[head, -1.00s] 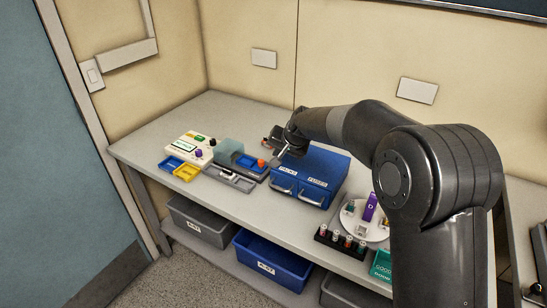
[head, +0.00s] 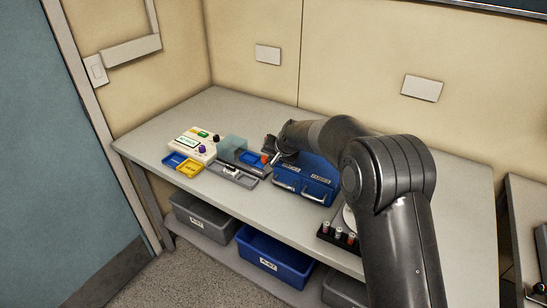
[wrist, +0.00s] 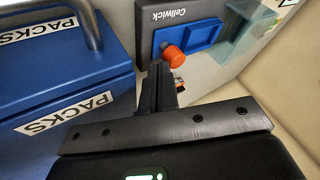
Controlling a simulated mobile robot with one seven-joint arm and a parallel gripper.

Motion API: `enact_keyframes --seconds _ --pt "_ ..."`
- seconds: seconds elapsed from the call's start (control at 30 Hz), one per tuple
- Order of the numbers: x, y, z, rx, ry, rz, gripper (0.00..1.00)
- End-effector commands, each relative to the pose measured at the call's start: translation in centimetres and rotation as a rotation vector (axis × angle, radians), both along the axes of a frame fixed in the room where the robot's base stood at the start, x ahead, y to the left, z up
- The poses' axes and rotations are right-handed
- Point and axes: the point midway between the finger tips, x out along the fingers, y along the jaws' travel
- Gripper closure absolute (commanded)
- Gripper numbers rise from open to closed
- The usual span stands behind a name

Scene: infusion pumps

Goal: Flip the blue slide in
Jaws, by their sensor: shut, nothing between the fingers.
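The blue slide (head: 252,158) is a flat blue panel on a grey device. In the wrist view the blue slide (wrist: 202,37) lies below the label "Cellwick", with an orange knob (wrist: 173,58) at its near left corner. The orange knob (head: 265,158) also shows in the head view. My gripper (wrist: 158,76) is shut and empty, its fingertips just left of the knob in the wrist view. I cannot tell whether they touch it. In the head view my gripper (head: 274,158) is close on the right of the knob, partly hidden by my arm.
A blue two-drawer box (head: 308,178) labelled PACKS stands right beside the device. A grey rail (head: 232,177) lies in front.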

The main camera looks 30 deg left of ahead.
Motion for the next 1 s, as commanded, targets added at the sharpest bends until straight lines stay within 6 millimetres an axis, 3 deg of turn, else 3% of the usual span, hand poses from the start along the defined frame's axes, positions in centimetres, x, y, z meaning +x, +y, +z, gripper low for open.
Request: enact_keyframes --seconds 0.17,0.6,1.0 --pt "0.0 0.6 0.0 0.001 0.000 0.001 1.00" --pt "0.0 7.7 0.0 0.001 0.000 0.001 1.00" --pt "0.0 8.6 0.0 0.003 -0.001 0.000 1.00"
